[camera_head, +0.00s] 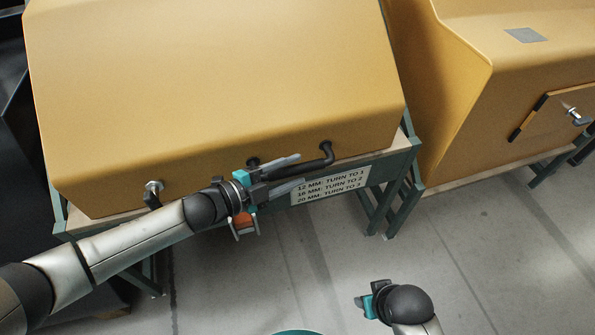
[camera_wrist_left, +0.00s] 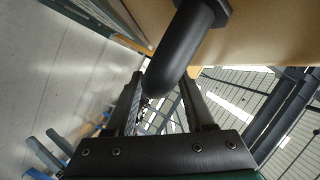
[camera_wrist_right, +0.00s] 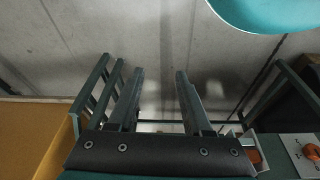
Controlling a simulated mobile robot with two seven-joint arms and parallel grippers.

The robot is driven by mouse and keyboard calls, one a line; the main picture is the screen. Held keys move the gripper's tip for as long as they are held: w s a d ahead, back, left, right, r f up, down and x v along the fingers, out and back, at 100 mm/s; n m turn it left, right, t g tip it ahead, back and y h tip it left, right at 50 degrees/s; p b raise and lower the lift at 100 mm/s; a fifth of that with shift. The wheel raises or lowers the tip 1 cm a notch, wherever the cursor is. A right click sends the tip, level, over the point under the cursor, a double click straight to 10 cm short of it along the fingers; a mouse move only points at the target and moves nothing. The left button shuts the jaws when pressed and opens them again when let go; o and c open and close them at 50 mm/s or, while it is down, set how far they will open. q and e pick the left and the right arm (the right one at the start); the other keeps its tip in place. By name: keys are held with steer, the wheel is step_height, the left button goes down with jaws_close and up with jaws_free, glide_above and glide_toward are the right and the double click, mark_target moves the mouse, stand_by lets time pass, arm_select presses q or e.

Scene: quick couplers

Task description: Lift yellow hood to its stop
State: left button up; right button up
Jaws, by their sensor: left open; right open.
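The large yellow hood (camera_head: 215,85) sits down on its green-framed bench in the head view. A black bar handle (camera_head: 325,155) is on its lower front. My left gripper (camera_head: 298,171) is open at the handle, with fingers pointing right along it. In the left wrist view the black handle (camera_wrist_left: 180,50) reaches down between the open fingers; I cannot tell whether they touch it. My right gripper (camera_head: 366,300) is away from the hood over the floor. In the right wrist view it (camera_wrist_right: 160,74) is open and empty.
A silver latch (camera_head: 153,188) is on the hood's lower left. A sign (camera_head: 330,186) hangs on the bench front. A second yellow housing (camera_head: 520,85) with a small door (camera_head: 555,110) stands to the right. An orange part (camera_head: 243,224) shows below my left gripper. Front floor is clear.

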arm_select(q)
steer(key=shift+x, duration=0.95)
steer(key=shift+c, duration=0.2)
jaws_close()
stand_by(0.6)
